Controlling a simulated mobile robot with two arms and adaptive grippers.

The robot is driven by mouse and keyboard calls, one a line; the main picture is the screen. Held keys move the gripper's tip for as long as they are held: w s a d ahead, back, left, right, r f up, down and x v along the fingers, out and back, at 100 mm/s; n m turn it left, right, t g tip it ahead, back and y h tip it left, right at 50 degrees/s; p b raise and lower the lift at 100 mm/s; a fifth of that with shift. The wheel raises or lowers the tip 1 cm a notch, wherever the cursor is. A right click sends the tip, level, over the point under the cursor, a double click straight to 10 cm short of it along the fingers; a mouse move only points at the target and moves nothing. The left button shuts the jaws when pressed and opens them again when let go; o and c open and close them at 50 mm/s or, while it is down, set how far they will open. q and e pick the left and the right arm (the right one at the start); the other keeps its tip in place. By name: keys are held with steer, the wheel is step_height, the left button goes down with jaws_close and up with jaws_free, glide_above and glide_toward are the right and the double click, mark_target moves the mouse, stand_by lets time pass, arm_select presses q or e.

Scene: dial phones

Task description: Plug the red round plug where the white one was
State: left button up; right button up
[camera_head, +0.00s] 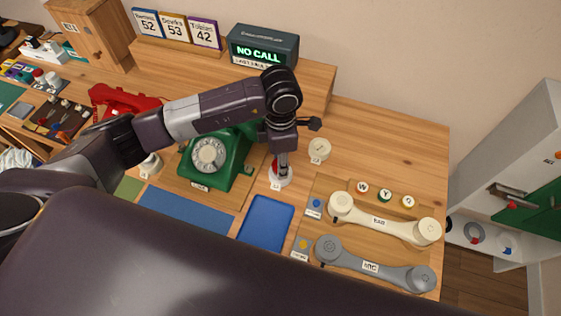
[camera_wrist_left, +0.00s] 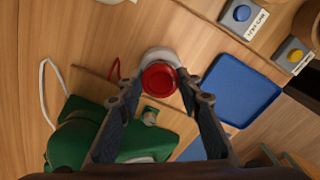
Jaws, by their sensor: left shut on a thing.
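My left gripper (camera_head: 280,164) points down beside the green dial phone (camera_head: 232,165) and is shut on the red round plug (camera_wrist_left: 159,79). The plug is over a white round socket (camera_head: 281,178), whose rim (camera_wrist_left: 157,55) shows behind it in the wrist view. I cannot tell whether the plug is seated or just above it. A red cord (camera_wrist_left: 115,69) shows beside the plug. A white cord (camera_wrist_left: 45,88) runs left of the phone in the wrist view. A white round piece (camera_head: 150,163) stands left of the phone; its kind is unclear. My right gripper is not in view.
A blue tray (camera_head: 265,222) lies just in front of the socket. A cream round piece (camera_head: 319,149) stands to the right. Cream (camera_head: 385,219) and grey (camera_head: 374,266) handsets lie at the front right. A red phone (camera_head: 122,101) and a "NO CALL" display (camera_head: 262,50) are behind.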

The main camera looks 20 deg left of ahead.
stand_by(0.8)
arm_select(q)
steer(key=shift+f+b, duration=0.2)
steer(key=shift+b, duration=0.25)
steer(key=shift+f+b, duration=0.3)
steer(key=shift+f, duration=0.25)
steer(key=shift+r, duration=0.1)
